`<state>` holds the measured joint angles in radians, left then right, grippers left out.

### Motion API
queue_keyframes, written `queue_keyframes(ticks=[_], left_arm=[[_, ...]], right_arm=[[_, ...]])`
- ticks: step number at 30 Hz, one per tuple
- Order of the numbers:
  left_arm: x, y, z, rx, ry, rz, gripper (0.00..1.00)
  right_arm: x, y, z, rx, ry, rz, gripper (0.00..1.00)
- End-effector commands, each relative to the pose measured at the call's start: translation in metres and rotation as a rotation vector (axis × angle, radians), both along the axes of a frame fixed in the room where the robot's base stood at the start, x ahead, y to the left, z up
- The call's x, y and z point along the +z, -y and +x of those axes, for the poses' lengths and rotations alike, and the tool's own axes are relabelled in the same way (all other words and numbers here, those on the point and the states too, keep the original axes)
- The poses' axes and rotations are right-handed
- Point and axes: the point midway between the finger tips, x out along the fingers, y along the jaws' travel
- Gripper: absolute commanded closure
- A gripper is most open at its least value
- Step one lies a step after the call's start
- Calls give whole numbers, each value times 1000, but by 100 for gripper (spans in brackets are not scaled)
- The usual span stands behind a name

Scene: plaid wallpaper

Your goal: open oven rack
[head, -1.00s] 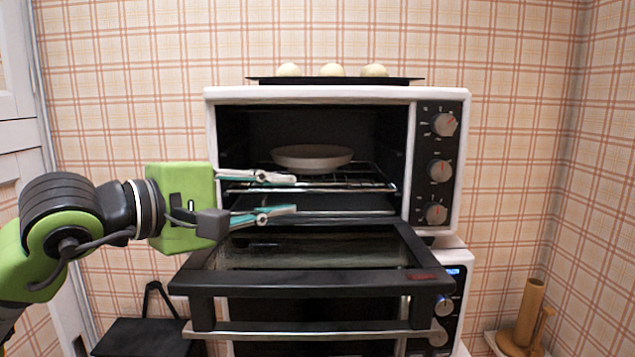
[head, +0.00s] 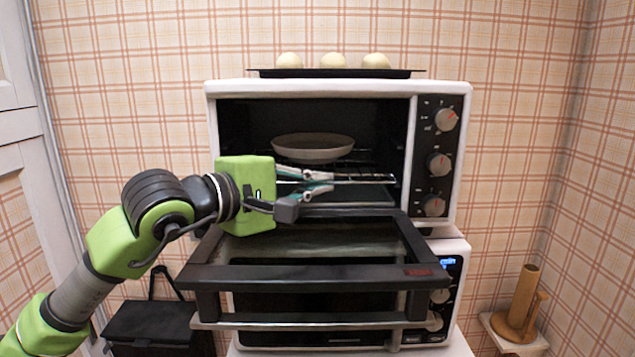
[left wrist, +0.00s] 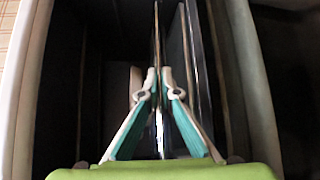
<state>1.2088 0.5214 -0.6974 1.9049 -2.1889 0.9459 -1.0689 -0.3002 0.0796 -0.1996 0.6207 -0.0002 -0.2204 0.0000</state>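The oven rack (head: 374,181) is a metal wire shelf inside the white toaster oven (head: 459,150), whose door (head: 310,278) is folded down open. The rack's front bar shows as a bright thin line in the left wrist view (left wrist: 157,35). A shallow round dish (head: 312,157) sits on the rack. My left gripper (head: 328,181) reaches in from the left above the door. Its fingers are close together, with the rack's front bar between the tips, as the left wrist view also shows (left wrist: 160,73). My right gripper is not in view.
A dark tray (head: 350,73) with three pale round buns lies on top of the oven. Another appliance (head: 450,310) stands below it. A wooden holder (head: 522,310) stands at lower right.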

Motion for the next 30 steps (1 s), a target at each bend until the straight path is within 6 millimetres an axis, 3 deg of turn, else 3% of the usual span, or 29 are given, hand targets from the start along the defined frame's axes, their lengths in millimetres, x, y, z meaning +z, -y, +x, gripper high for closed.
queue_keyframes(ticks=[5, 15, 25, 27, 30], left_arm=[[-1, 0, -2, 0, -1, 1, 100], [-3, 0, -45, -1, 2, 2, 100], [0, 0, -48, -1, -1, 0, 100], [0, 0, -48, 0, -1, 0, 82], [0, 0, -48, 0, -1, 0, 80]], right_arm=[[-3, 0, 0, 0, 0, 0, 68], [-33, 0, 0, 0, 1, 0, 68], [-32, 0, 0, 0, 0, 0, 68], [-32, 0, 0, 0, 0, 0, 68], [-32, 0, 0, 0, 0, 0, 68]])
